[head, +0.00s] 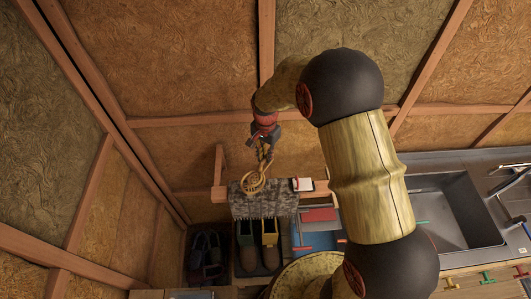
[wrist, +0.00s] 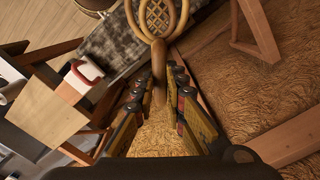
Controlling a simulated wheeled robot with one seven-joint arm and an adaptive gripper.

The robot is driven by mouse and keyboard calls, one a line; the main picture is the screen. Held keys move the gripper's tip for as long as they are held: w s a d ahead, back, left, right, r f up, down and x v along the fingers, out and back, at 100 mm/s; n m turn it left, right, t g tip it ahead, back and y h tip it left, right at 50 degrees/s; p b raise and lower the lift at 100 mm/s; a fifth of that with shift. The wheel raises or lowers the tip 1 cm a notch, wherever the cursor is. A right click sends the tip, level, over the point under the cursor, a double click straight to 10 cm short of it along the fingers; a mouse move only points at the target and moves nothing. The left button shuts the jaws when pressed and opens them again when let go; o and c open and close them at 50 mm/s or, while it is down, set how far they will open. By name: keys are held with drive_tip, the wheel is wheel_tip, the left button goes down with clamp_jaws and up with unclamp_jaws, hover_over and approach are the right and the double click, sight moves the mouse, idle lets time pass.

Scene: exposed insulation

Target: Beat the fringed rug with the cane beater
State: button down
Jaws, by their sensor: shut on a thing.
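The grey fringed rug (head: 265,203) hangs over a wooden rail (head: 318,188) in the head view, its fringe at the lower edge. It also shows in the wrist view (wrist: 118,42) at the upper left. The cane beater (head: 253,183) is a tan woven loop in front of the rug; its lattice head (wrist: 157,17) fills the top middle of the wrist view. My gripper (head: 264,146) is shut on the beater's handle, which runs between the fingers (wrist: 160,95) in the wrist view. Whether the beater touches the rug I cannot tell.
Boots (head: 258,245) stand below the rug, with dark shoes (head: 206,252) to their left. A white and red item (head: 302,184) sits on the rail right of the rug. A sink (head: 450,210) is at the right. Wood-framed insulation walls (head: 180,60) stand behind.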

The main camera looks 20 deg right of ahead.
sight(266, 164)
drive_tip(key=shift+f, duration=0.1)
wheel_tip(266, 164, down, 6)
drive_tip(key=b, duration=0.4)
drive_tip(key=shift+s+r+p, duration=0.1)
drive_tip(key=shift+r+p, duration=1.65)
drive_tip(key=shift+r, duration=1.45)
drive_tip(key=shift+f, duration=0.1)
wheel_tip(266, 164, down, 6)
drive_tip(key=b, duration=0.4)
drive_tip(key=shift+f, duration=0.15)
wheel_tip(266, 164, up, 6)
drive_tip(key=p, duration=0.3)
drive_tip(key=shift+r, duration=0.4)
drive_tip(key=shift+f, duration=0.15)
